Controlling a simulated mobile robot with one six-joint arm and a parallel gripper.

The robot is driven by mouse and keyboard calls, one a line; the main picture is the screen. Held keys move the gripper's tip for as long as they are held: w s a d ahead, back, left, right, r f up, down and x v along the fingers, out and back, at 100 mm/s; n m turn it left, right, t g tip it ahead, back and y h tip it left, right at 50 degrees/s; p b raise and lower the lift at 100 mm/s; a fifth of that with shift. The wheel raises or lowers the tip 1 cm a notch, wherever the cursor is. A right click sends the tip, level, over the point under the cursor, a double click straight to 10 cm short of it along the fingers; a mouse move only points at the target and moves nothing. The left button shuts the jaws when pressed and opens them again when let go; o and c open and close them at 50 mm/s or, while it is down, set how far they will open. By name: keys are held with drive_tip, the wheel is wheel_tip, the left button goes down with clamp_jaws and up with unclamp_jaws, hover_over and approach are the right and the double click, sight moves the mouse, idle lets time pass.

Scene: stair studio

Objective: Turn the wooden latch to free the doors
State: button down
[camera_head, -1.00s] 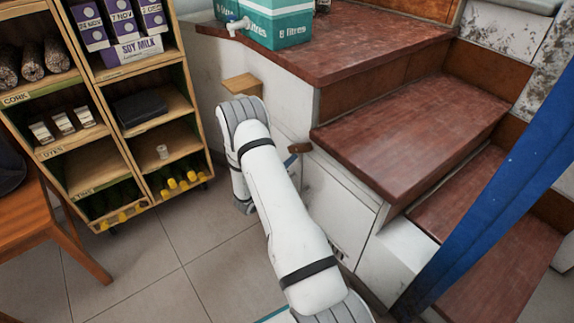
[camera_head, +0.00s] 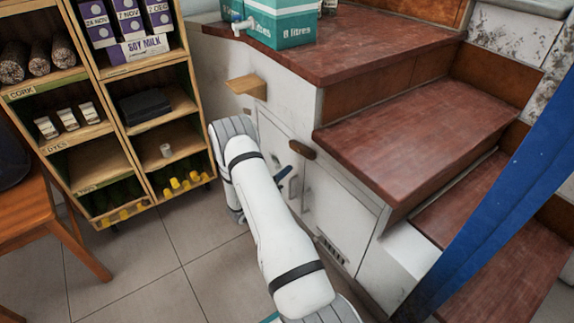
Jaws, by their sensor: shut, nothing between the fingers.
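The wooden latch (camera_head: 302,149) is a small dark brown bar at the top of the seam between two white cupboard doors under the stairs. It lies nearly flat, tilted down to the right. The left door (camera_head: 270,137) and the right door (camera_head: 338,213) look closed. My white arm crosses in front of the left door. Of my gripper (camera_head: 286,178), only a dark blue end shows past the arm, below and left of the latch and apart from it in the picture. It looks shut and empty; the rest is hidden behind the arm.
A wooden block (camera_head: 246,86) juts from the cupboard wall at upper left. Dark red stair treads (camera_head: 405,135) overhang the right door.

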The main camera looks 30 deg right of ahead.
drive_tip(key=w+p+v, duration=0.1)
drive_tip(key=p+v, duration=0.1)
drive_tip(key=v, duration=0.6)
drive_tip(key=shift+a, duration=0.35)
